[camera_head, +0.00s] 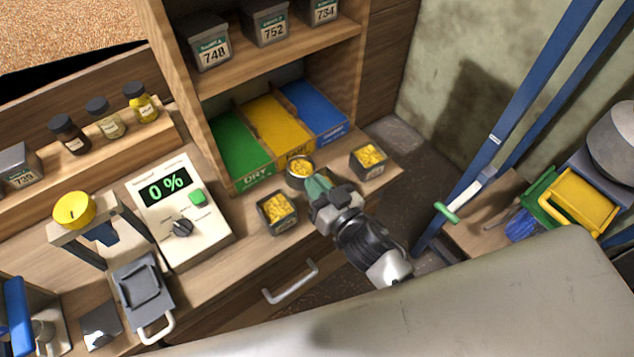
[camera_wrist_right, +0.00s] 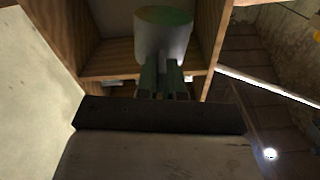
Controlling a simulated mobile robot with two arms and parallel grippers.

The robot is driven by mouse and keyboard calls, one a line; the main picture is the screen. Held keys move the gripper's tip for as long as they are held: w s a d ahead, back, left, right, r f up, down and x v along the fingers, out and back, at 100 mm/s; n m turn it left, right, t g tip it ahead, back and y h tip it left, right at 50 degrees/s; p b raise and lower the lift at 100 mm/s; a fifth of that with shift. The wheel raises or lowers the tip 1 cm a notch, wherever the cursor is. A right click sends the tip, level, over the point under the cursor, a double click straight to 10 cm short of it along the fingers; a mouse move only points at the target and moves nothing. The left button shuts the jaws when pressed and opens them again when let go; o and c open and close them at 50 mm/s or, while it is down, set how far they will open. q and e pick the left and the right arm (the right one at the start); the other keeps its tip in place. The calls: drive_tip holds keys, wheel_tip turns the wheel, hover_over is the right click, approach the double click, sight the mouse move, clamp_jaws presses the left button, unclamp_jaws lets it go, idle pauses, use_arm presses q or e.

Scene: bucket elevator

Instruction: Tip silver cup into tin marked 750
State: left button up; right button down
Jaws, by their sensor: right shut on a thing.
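The silver cup (camera_head: 299,171) holds yellow pieces in the head view. My right gripper (camera_head: 318,187) is shut on it, with green fingertips at its side. The cup (camera_wrist_right: 163,38) also shows in the right wrist view, between the green fingers (camera_wrist_right: 162,76). Two open tins with yellow pieces stand near it: a front tin (camera_head: 278,224) to its lower left and a right tin (camera_head: 366,170). I cannot read a 750 on either one. My left gripper is not in view.
Green (camera_head: 238,150), yellow (camera_head: 277,128) and blue (camera_head: 315,108) bins stand behind the cup. Tins marked 748 (camera_head: 208,50), 752 (camera_head: 270,30) and 734 sit on the upper shelf. A meter reading 0 % (camera_head: 180,210) stands left. A drawer handle (camera_head: 290,282) projects below the counter.

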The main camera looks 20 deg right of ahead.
drive_tip(key=d+f+b, duration=0.1)
drive_tip(key=w+d+f+m+b, duration=0.1)
drive_tip(key=f, duration=0.1)
drive_tip(key=shift+d, duration=0.15)
idle(0.4)
drive_tip(key=shift+d, duration=0.15)
idle(0.3)
